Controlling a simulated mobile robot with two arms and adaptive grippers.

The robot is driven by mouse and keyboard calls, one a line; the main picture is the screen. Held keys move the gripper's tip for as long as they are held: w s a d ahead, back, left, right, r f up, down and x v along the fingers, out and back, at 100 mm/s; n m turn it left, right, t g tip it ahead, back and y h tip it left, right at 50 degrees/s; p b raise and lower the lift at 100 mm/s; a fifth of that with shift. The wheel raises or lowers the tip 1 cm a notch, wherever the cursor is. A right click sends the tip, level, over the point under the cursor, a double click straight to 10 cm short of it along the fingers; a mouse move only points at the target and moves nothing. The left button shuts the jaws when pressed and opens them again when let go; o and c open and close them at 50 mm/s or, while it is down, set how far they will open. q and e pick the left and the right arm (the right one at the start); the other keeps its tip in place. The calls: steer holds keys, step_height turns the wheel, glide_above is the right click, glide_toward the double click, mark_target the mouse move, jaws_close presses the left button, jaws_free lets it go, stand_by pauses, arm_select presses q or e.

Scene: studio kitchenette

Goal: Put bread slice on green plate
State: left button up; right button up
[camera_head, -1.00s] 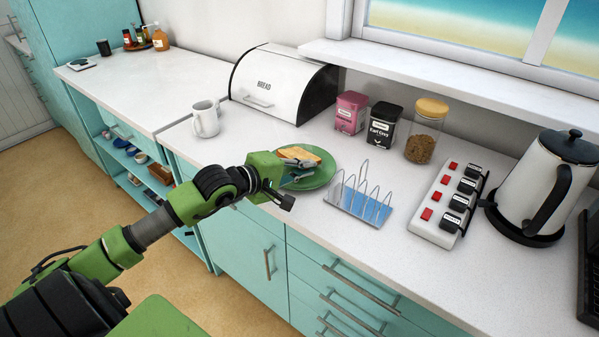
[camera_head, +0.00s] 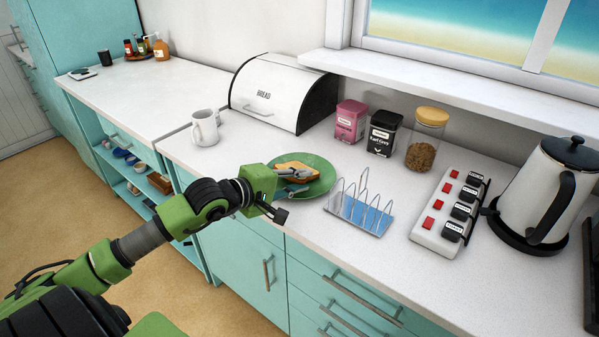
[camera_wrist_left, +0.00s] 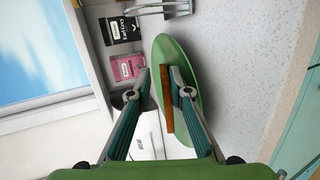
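The green plate (camera_head: 322,183) sits on the white counter in the head view, and its rim also shows in the wrist view (camera_wrist_left: 174,46). The toasted bread slice (camera_head: 290,166) is over the plate, lying roughly flat. In the wrist view the slice (camera_wrist_left: 167,110) is a thin brown strip between the fingers of my left gripper (camera_wrist_left: 161,80). The fingers are apart, with a clear gap on the left of the slice; the slice is close to the right finger. Whether it rests fully on the plate or partly on that finger, I cannot tell. My right gripper is not in view.
A metal toast rack (camera_head: 359,207) stands close to the right of the plate. A switch strip (camera_head: 447,213) and kettle (camera_head: 546,190) are at right.

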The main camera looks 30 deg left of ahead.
arm_select(q)
steer(key=p+v, duration=0.1)
steer(key=v, duration=0.5)
steer(key=shift+s+r+p, duration=0.1)
steer(key=shift+s+p, duration=0.15)
steer(key=shift+p, duration=0.15)
steer(key=shift+r, duration=0.15)
step_height(320, 180, up, 7)
steer(key=s+p, duration=0.2)
steer(key=p, duration=0.3)
steer(key=shift+s+a+p, duration=0.3)
steer(key=shift+s+p, duration=0.05)
